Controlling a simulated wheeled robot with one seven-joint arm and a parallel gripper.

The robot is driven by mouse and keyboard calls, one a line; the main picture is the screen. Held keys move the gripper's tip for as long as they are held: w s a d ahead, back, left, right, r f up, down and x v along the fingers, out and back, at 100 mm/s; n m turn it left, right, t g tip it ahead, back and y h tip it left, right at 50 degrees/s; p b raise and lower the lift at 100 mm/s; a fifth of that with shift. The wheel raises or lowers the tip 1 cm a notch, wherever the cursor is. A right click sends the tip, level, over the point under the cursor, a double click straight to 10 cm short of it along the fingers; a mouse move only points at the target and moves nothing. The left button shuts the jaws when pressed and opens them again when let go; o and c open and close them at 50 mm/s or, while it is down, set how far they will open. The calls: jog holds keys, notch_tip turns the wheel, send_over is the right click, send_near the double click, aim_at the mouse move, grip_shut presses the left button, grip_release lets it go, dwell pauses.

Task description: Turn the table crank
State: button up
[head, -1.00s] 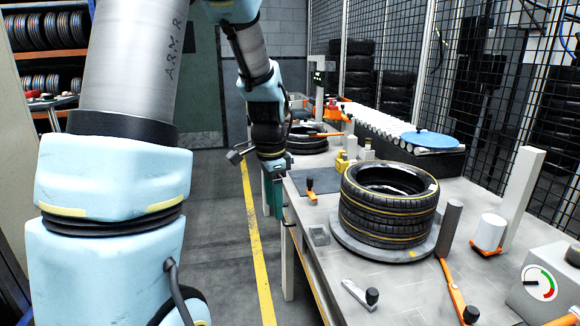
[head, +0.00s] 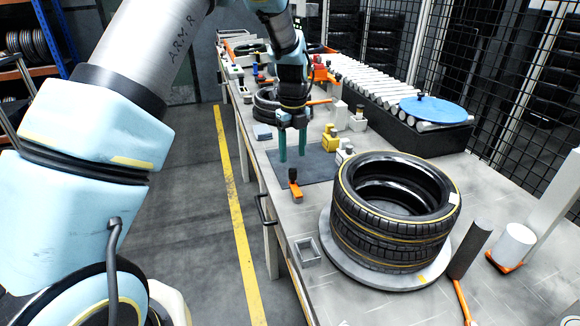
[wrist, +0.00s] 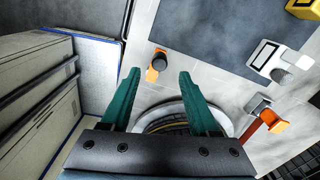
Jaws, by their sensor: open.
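No part is plainly marked as the table crank. A small orange lever with an upright black knob (head: 294,184) stands on the table near its left edge. In the wrist view this orange piece (wrist: 153,72) appears between the fingertips, with open space around it. My gripper (head: 293,155) has two green fingers pointing down, spread apart and empty, above the dark mat behind the lever. The fingertips also show in the wrist view (wrist: 159,75). Stacked tyres (head: 390,215) lie on a round grey turntable (head: 338,259), right of the lever.
The workbench (head: 330,303) holds a yellow block (head: 330,138), a grey open box (head: 306,251), a dark upright cylinder (head: 470,249) and a white cylinder (head: 513,244). A roller conveyor (head: 370,88) with a blue disc (head: 434,109) is behind. The floor left of the bench is clear.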

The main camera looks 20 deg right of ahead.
aim_at(293, 169)
notch_tip(293, 169, down, 7)
jog(key=shift+f+p, duration=0.1)
jog(key=shift+p, duration=0.85)
jog(key=shift+c, duration=0.3)
grip_shut()
